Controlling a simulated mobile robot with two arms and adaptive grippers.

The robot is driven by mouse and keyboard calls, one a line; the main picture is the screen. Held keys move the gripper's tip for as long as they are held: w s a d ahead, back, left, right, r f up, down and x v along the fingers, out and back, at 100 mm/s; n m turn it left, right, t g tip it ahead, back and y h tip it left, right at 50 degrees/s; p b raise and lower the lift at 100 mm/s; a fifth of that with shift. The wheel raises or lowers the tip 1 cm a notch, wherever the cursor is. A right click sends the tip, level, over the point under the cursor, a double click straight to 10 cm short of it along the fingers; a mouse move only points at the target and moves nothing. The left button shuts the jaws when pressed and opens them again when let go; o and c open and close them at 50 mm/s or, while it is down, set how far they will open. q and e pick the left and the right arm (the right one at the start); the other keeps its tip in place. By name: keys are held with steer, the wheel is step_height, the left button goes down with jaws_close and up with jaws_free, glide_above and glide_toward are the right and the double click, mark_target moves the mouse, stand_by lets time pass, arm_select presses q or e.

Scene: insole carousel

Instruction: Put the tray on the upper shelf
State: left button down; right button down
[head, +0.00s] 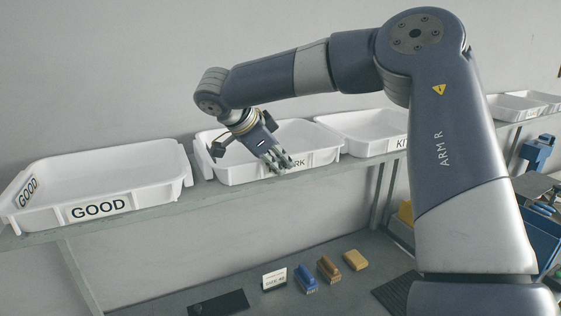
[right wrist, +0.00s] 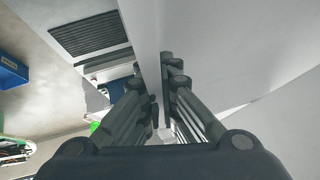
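The tray with a partly hidden label ending in "RK" (head: 232,172) is white and stands upright on the shelf (head: 150,218), between the GOOD tray and the tray labelled "KI". My right gripper (head: 279,160) reaches down to its front wall and covers part of the label. In the right wrist view the fingers (right wrist: 160,100) lie on either side of the pale tray wall (right wrist: 146,30), close together and apparently shut on it. The tray's inside (right wrist: 240,60) fills the right of that view. My left gripper is not in view.
The GOOD tray (head: 105,178) is left, the "KI" tray (head: 365,126) right, with more trays (head: 515,104) beyond. Below are a dark pad (head: 218,303), a white card (head: 274,277), blue (head: 305,276) and brown (head: 328,267) blocks, a yellow block (head: 355,260) and blue bins (head: 548,245).

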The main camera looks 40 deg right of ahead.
steer(key=c, duration=1.8)
jaws_free()
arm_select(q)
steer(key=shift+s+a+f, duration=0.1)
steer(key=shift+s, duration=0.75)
